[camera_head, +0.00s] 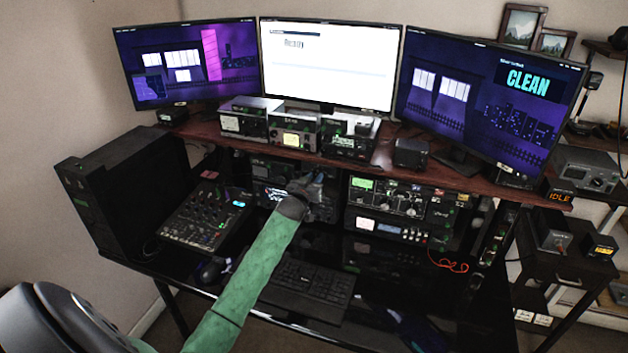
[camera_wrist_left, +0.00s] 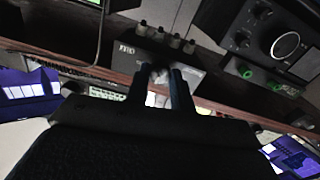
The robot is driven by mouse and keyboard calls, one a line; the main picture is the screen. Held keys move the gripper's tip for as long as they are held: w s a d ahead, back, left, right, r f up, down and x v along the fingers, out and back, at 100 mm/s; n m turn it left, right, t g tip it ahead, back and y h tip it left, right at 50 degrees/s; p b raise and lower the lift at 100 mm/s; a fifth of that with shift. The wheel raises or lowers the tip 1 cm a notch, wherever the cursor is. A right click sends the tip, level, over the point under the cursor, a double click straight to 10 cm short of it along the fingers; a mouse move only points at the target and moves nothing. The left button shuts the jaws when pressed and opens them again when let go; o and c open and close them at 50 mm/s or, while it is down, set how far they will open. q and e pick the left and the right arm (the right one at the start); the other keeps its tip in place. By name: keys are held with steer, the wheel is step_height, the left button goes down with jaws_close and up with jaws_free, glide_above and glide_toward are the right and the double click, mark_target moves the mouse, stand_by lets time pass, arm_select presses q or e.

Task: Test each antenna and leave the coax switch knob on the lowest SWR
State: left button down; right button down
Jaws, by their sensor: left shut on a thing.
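My left gripper (camera_head: 308,187) reaches in under the shelf, in front of the dark radio gear at the middle of the desk. In the left wrist view its two fingers (camera_wrist_left: 160,74) are shut on a small pale knob (camera_wrist_left: 158,97), mostly hidden between them. The knob is at the face of a dark box with white lettering (camera_wrist_left: 130,50), which has several round connectors along one edge. The knob's pointer position cannot be read. Meter boxes stand on the shelf, one with a lit yellow dial (camera_head: 293,139) and one with a pale dial (camera_head: 231,124). My right gripper is not in view.
The right monitor (camera_head: 490,95) reads "CLEAN"; a small display (camera_head: 560,196) at the right reads "IDLE". A mixer (camera_head: 205,217), a keyboard (camera_head: 310,285) and a black computer case (camera_head: 125,195) crowd the desk. The wooden shelf edge (camera_head: 375,165) runs just above my gripper.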

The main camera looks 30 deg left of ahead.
arm_select(q)
steer(key=shift+m+b, duration=0.35)
steer(key=shift+m, duration=0.85)
steer(key=m, duration=0.3)
steer(key=shift+b, duration=0.35)
steer(key=shift+m, duration=0.5)
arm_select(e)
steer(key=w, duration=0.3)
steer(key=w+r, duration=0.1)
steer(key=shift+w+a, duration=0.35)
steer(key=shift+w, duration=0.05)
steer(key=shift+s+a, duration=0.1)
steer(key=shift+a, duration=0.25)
arm_select(q)
steer(key=c, duration=1.2)
jaws_free()
steer(key=shift+s, duration=0.2)
steer(key=s+d+b, duration=0.1)
steer(key=s+b, duration=0.2)
steer(key=s, duration=0.4)
steer(key=shift+d, duration=0.25)
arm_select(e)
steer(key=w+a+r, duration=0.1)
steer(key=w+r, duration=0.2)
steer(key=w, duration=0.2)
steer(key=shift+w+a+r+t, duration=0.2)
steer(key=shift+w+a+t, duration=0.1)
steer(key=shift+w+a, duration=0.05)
